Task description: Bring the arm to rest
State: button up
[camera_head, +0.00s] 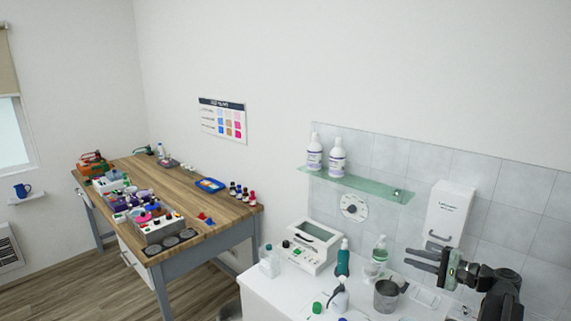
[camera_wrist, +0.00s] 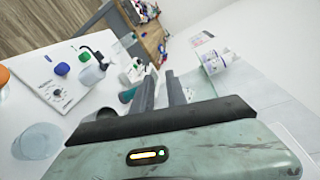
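My gripper (camera_head: 410,258) reaches out to the left from my dark arm (camera_head: 495,285) at the right of the head view. It is above the white counter (camera_head: 262,292), in front of the tiled wall. In the wrist view my gripper (camera_wrist: 160,72) shows two dark fingers with a narrow gap between them. The gap looks empty, so it is open and holds nothing.
Near my gripper on the counter are a metal beaker (camera_head: 387,295), a clear bottle (camera_head: 380,250), a teal bottle (camera_head: 343,258) and a white device (camera_head: 312,247). A dispenser (camera_head: 450,213) and a glass shelf (camera_head: 365,187) are on the wall. A cluttered wooden table (camera_head: 225,212) stands left.

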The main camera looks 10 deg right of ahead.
jog(key=w+a+f+n+g+y, duration=0.1)
jog(key=w+a+f+g, duration=0.15)
jog(key=a, duration=0.45)
jog(key=w+a+f+n+g, duration=0.1)
jog(key=w+a+n, duration=0.15)
jog(key=a, duration=0.45)
jog(key=w+a+f+n+g+y, duration=0.1)
jog(key=w+a+g, duration=0.15)
jog(key=a, duration=0.55)
jog(key=s+a+f+n+g+h, duration=0.15)
jog(key=a+f, duration=0.25)
jog(key=a, duration=0.5)
jog(key=a+f+n+g, duration=0.3)
jog(key=a+f, duration=0.1)
jog(key=a, duration=0.6)
jog(key=s+a+f+n+g+h, duration=0.3)
jog(key=s+a+f+n+h, duration=0.1)
jog(key=s+a+f+h, duration=0.15)
jog(key=s+d+f+n+h, duration=0.1)
jog(key=d+h, duration=0.1)
jog(key=d, duration=0.2)
jog(key=s+d+f+h, duration=0.1)
jog(key=s+d+h, duration=0.1)
jog(key=d, duration=0.2)
jog(key=shift+d+f+n, duration=0.2)
jog(key=shift+f+n, duration=0.1)
jog(key=shift+n, duration=0.1)
